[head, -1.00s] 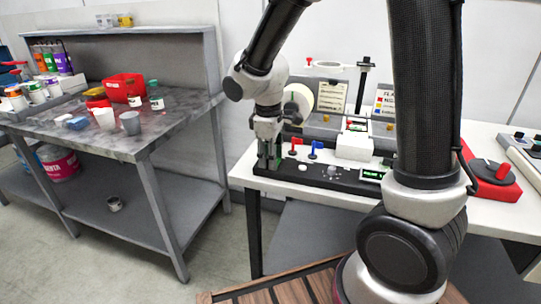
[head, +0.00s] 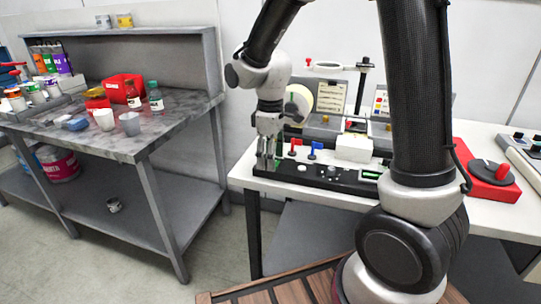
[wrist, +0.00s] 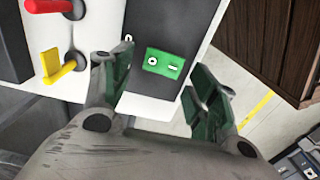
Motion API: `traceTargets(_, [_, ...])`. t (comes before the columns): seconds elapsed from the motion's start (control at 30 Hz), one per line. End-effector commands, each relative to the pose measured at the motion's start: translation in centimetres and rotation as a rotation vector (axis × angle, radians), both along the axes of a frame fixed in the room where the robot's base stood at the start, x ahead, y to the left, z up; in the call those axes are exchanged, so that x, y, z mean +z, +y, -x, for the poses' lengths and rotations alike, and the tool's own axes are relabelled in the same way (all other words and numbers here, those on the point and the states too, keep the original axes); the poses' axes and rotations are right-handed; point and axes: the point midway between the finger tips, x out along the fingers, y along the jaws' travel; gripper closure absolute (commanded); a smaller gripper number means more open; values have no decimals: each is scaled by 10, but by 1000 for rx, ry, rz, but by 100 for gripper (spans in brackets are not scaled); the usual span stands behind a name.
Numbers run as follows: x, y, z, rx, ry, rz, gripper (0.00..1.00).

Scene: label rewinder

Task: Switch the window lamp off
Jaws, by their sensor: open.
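A green rocker switch (wrist: 164,63) with a circle mark and a bar mark sits on a dark panel (wrist: 150,105) in the wrist view. Which side is pressed in, I cannot tell. My gripper (wrist: 160,88) is open and empty, its green-padded fingers to the left and right of the switch in the picture. No contact with the switch shows. In the head view my gripper (head: 268,160) is over the left end of the black control base (head: 335,181) on the white table. No lamp can be made out clearly.
A red lever (head: 294,146) and a blue lever (head: 314,149) stand right of my gripper. The wrist view shows a yellow lever (wrist: 62,72) and a red one (wrist: 47,6) at upper left. A grey workbench (head: 100,150) stands left.

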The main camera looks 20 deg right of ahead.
Motion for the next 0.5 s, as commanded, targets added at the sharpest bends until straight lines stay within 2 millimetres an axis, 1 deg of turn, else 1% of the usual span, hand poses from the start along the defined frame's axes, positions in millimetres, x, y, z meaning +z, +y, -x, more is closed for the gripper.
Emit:
traceTargets(0.07, [3,0,0,0,-2,-1,41])
traceTargets(0.17, [15,0,-1,0,-5,-1,41])
traceTargets(0.27, [35,0,-1,0,-5,-2,41])
traceTargets(0.4, [68,0,-2,0,-5,-2,41])
traceTargets(0.5, [88,0,-2,0,-5,-1,41])
